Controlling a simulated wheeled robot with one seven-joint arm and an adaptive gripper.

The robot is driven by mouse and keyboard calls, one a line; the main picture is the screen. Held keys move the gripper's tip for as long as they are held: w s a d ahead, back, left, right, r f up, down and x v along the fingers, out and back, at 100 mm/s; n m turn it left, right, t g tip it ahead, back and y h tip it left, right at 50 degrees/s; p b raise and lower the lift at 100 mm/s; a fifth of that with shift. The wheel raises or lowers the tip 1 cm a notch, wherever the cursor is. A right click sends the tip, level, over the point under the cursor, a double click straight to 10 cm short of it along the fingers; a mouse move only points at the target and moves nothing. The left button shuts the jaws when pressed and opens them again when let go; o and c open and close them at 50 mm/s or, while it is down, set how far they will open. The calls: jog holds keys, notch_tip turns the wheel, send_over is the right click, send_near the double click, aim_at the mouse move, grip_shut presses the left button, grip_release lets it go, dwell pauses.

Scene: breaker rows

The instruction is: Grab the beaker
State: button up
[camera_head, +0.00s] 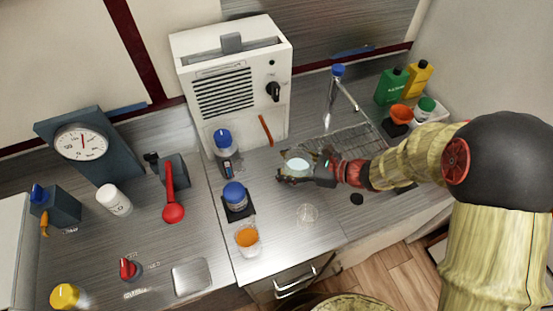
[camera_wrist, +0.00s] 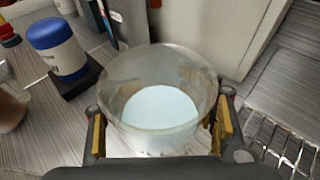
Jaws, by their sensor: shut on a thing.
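A clear glass beaker (camera_wrist: 155,70) with a pale whitish-blue inside bottom fills the middle of the wrist view. My gripper (camera_wrist: 160,125) is shut on it, with one yellow-padded finger on each side of the glass. In the head view the beaker (camera_head: 297,165) sits between the fingers of my gripper (camera_head: 300,172), over the steel counter in front of the white machine. I cannot tell whether its base touches the counter. The fingers partly hide its lower sides.
Left of my gripper stand a blue-capped jar (camera_head: 236,196) on a black pad and an orange-filled cup (camera_head: 247,240). Green (camera_head: 391,86) and yellow bottles (camera_head: 418,78) stand at right.

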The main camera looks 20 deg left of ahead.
notch_tip(320, 180, up, 13)
jog(key=p, duration=0.4)
jog(key=shift+a+r, duration=0.15)
jog(key=shift+r, duration=0.05)
